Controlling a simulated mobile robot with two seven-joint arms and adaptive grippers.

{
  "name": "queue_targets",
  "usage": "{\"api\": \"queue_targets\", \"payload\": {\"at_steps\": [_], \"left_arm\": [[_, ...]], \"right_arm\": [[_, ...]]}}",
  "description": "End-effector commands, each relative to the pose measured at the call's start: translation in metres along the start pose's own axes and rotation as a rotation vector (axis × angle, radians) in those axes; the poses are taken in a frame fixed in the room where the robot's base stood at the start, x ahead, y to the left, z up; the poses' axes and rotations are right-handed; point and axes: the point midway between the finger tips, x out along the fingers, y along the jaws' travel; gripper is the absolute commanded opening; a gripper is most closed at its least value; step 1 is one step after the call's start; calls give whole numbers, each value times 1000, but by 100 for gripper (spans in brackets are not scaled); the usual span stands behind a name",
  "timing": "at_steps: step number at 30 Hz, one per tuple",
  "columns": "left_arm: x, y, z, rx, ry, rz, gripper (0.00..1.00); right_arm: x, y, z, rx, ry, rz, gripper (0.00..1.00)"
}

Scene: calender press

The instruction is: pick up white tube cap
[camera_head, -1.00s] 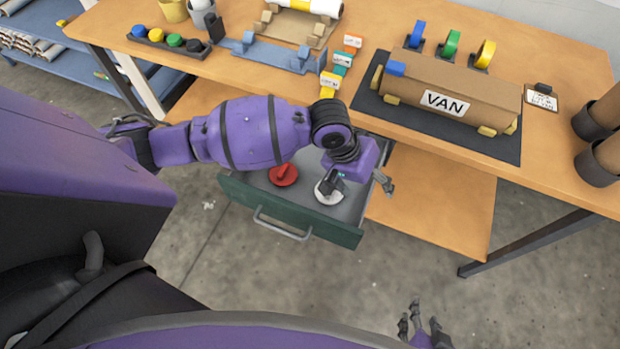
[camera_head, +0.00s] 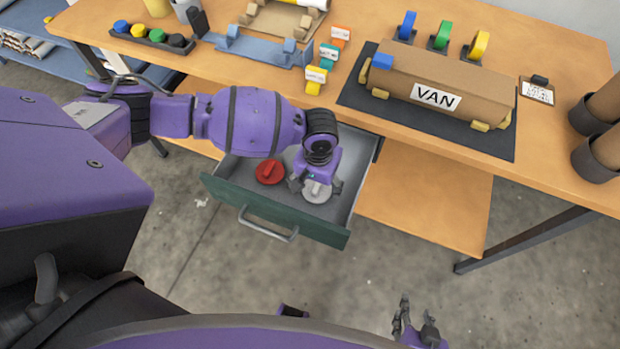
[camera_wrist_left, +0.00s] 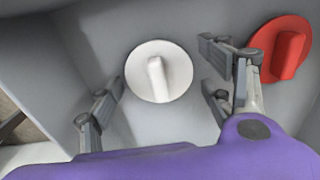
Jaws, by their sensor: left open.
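The white tube cap (camera_head: 317,191) lies in the open drawer. It is a round disc with a raised bar handle, and it also shows in the left wrist view (camera_wrist_left: 159,71). My left gripper (camera_head: 316,188) is open above the cap. In the left wrist view its fingers (camera_wrist_left: 158,100) stand apart on either side of the cap, with no contact visible. My right gripper (camera_head: 417,325) is at the bottom of the head view, away from the drawer, its fingers apart and nothing seen between them.
A red cap (camera_head: 270,171) lies beside the white one, close to a left finger in the wrist view (camera_wrist_left: 283,49). The drawer's green front (camera_head: 270,215) and walls surround both.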

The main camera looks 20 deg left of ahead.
Motion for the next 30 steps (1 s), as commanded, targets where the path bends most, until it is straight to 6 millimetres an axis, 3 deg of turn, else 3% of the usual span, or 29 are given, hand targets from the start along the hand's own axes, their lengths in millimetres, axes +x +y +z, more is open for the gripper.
{"api": "queue_targets", "payload": {"at_steps": [7,15,24,30], "left_arm": [[1,1,-2,2,4,1,73],[1,1,-1,2,3,1,40],[-2,1,-2,1,4,2,39],[-34,1,-3,1,7,3,39]], "right_arm": [[0,0,-1,0,2,0,40],[0,0,-2,0,3,0,40],[0,0,-3,1,5,0,40],[-1,0,-10,2,14,0,40]]}}
